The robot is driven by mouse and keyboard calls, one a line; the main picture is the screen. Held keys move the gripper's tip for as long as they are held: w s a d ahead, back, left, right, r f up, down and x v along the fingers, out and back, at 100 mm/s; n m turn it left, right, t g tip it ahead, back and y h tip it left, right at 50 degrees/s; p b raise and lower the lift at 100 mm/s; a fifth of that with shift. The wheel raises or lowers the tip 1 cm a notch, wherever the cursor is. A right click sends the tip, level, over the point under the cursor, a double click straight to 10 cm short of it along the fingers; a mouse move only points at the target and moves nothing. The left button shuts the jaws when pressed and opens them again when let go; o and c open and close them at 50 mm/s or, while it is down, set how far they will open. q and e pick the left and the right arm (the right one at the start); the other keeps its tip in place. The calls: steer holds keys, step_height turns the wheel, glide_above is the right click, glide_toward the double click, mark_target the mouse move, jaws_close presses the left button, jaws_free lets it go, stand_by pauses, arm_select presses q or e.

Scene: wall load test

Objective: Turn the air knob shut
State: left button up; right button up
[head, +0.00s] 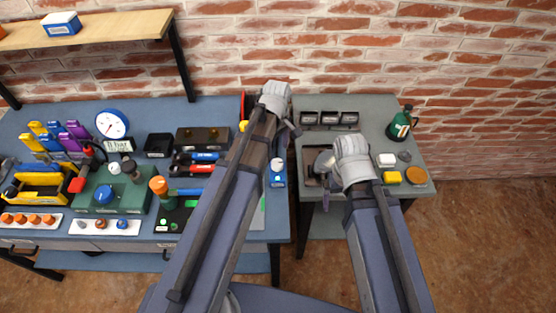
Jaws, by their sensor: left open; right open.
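A round blue knob (103,195), which looks like the air knob, sits on top of a green block (125,200) on the left bench. How far it is turned is too small to tell. A round white gauge with a blue rim (112,124) stands behind it, above a small sign that seems to read in bar. My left gripper (277,94) is up near the brick wall at the bench's right end, far right of the knob. My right gripper (350,158) is over the grey side table. Both are open and hold nothing that I can see; their fingertips are hard to make out.
Black and orange-topped knobs (158,185) stand beside the blue knob. Coloured clamps (75,135) and a yellow tool carrier (38,185) are to its left. A wooden shelf (90,28) hangs behind. A green bottle (401,124) stands on the side table (375,112).

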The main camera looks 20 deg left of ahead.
mark_target(277, 162)
arm_select(q)
step_height(277, 162, down, 7)
steer(key=b, duration=0.6)
steer(key=shift+r, duration=0.2)
jaws_close()
